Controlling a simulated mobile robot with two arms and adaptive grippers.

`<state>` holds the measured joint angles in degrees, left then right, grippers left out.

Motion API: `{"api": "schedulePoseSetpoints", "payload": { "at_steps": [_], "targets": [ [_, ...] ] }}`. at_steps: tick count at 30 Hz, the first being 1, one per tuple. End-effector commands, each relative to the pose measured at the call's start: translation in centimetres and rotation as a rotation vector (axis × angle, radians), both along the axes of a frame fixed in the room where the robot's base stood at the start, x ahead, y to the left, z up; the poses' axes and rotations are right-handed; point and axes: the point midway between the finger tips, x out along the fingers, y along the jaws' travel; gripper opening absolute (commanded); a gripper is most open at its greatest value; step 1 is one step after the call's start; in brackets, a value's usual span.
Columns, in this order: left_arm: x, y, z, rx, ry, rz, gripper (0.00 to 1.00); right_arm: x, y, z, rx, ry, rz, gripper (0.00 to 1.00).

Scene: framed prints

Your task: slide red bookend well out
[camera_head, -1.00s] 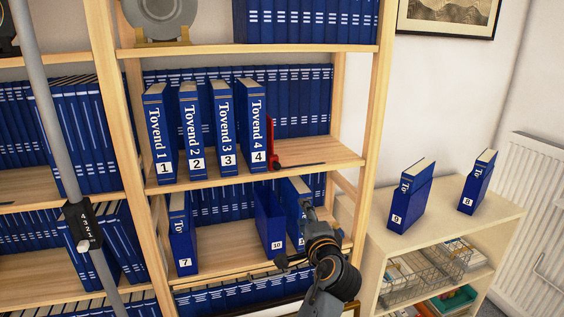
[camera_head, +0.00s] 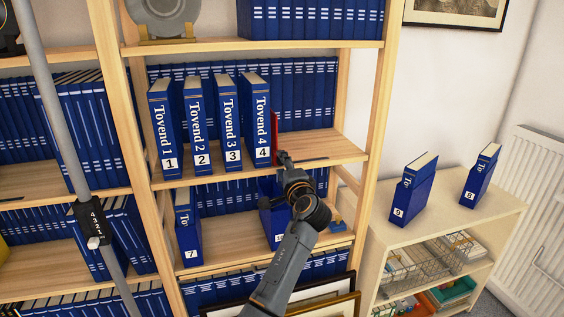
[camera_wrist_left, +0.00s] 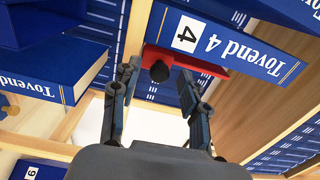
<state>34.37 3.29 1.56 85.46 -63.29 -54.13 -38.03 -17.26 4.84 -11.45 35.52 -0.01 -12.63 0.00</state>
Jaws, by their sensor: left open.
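The red bookend (camera_head: 276,125) stands on the middle shelf, against the right side of the Tovend 4 binder (camera_head: 257,125). Its lower part is hidden behind my gripper in the head view. In the left wrist view the red bookend (camera_wrist_left: 205,65) shows as a red strip with a black knob (camera_wrist_left: 159,72) beside the Tovend 4 binder (camera_wrist_left: 235,42). My left gripper (camera_head: 282,157) is at the shelf's front edge, by the bookend's base. In the left wrist view its fingers (camera_wrist_left: 157,88) are open and apart, with the knob just beyond and between the tips. My right gripper is not in view.
Binders Tovend 1, 2 and 3 (camera_head: 229,122) stand left of Tovend 4. The shelf right of the bookend (camera_head: 325,148) is bare in front of the back row. Binder 7 (camera_head: 188,228) and a partly hidden binder stand below. A wooden upright (camera_head: 375,120) bounds the right.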

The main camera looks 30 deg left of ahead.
Motion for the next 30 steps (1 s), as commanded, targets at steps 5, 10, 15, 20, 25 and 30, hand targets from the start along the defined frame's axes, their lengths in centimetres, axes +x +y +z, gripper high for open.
{"api": "schedulePoseSetpoints", "payload": {
  "at_steps": [5,10,15,20,25,30],
  "targets": [
    [0.57,0.71,0.02,-0.001,-0.001,0.0,0.44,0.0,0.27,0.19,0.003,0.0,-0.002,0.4],
    [0.59,0.73,-0.03,-0.001,-0.001,-0.001,0.44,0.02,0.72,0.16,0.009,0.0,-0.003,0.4],
    [0.58,0.7,-0.02,-0.001,-0.001,-0.001,0.24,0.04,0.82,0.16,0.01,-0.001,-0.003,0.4],
    [0.58,0.69,-0.02,-0.001,-0.001,-0.001,0.0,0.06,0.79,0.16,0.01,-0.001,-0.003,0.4],
    [0.58,0.68,-0.02,-0.001,-0.001,-0.001,0.0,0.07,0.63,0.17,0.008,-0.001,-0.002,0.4],
    [0.58,0.66,-0.02,-0.001,-0.001,-0.001,0.0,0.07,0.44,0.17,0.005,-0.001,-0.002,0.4]
  ]
}}
